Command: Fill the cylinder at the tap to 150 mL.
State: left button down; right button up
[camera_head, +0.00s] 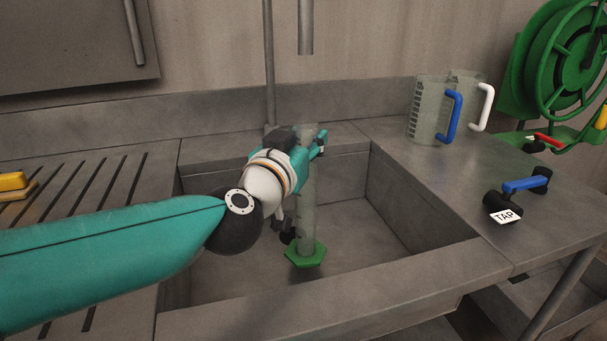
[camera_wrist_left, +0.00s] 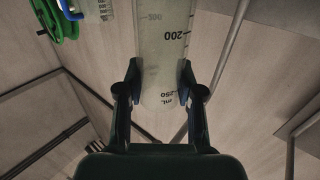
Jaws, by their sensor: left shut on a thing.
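The clear graduated cylinder (camera_head: 307,200) with a green hexagonal base (camera_head: 305,254) stands about upright in the sink (camera_head: 400,222). My left gripper (camera_head: 310,150) is shut on its upper part. In the left wrist view, the jaws (camera_wrist_left: 158,88) lie either side of the cylinder (camera_wrist_left: 162,55), between the 200 and 250 marks. No water level can be made out. A grey spout pipe (camera_head: 305,28) hangs above the cylinder's mouth, apart from it. A blue tap lever (camera_head: 525,184) with a TAP label (camera_head: 506,216) is on the right counter. My right gripper is not in view.
Two clear jugs, one with a blue handle (camera_head: 453,115) and one with a white handle (camera_head: 486,107), stand at the back right. A green hose reel (camera_head: 545,65) and a red lever (camera_head: 548,139) are beyond. Yellow objects (camera_head: 13,182) lie on the left draining board.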

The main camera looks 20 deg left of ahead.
pick_arm(q)
jog(key=shift+f+b, duration=1.15)
jog(key=shift+f, duration=0.65)
jog(key=shift+f, duration=0.15)
jog(key=c, duration=0.7)
grip_release()
jog(key=shift+c, duration=0.2)
jog(key=s+p, duration=0.2)
jog(key=s, duration=0.5)
jog(key=shift+s+a+r, duration=0.2)
jog(key=shift+s+a, duration=0.05)
jog(key=shift+s, duration=0.15)
